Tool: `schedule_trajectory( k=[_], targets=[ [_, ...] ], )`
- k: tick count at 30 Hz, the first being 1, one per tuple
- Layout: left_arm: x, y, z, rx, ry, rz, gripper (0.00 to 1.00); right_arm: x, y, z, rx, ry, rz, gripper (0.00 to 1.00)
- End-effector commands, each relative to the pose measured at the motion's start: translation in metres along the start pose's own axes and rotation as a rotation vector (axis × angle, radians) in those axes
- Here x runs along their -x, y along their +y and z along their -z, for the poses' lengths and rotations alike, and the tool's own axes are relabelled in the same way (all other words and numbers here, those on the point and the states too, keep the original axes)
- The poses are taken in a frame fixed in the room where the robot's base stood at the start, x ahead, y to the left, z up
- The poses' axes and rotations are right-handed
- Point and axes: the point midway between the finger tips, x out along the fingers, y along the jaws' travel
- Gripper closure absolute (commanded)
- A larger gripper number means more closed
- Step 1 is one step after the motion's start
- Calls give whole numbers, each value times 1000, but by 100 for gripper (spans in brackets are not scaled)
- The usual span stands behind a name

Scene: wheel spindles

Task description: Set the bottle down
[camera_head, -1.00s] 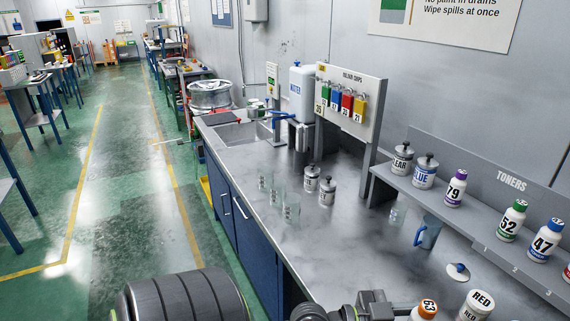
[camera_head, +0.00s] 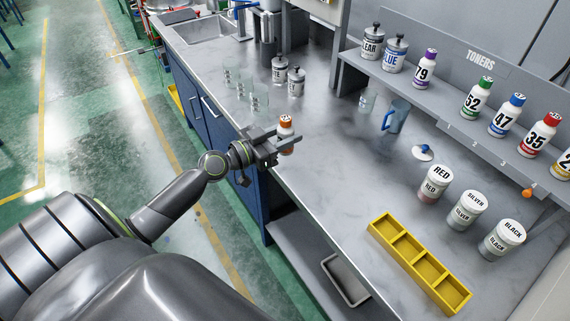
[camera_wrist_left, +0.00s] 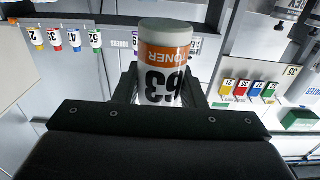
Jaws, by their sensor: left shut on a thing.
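The bottle (camera_head: 286,137) is white with an orange cap and the number 63. My left gripper (camera_head: 283,137) is shut on it at the counter's front edge, and the bottle looks upright. I cannot tell whether its base touches the counter. In the left wrist view the bottle (camera_wrist_left: 163,70) stands between the two dark fingers, with its label upside down in the picture. The grey counter (camera_head: 330,170) has bare surface to the right of the bottle. My right gripper is not in view.
Glass beakers (camera_head: 260,103) and grey-capped jars (camera_head: 296,82) stand behind the bottle. A yellow divided tray (camera_head: 418,264) lies at the front right, near the RED jar (camera_head: 434,184). A blue-handled jug (camera_head: 396,117) and the toner shelf (camera_head: 450,110) are farther back.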

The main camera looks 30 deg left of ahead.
Motion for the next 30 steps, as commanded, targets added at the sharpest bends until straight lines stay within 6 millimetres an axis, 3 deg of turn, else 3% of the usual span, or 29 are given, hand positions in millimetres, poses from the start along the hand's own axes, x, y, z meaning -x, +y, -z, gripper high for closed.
schedule_trajectory(
  k=[3,11,18,30],
  targets=[
    [0,0,-25,5,-1,1,88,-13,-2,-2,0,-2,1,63],
    [0,1,-43,2,0,-1,88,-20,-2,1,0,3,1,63],
    [0,1,-72,3,0,-2,88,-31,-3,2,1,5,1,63],
    [0,1,-77,-1,0,-2,88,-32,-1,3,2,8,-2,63]
  ],
)
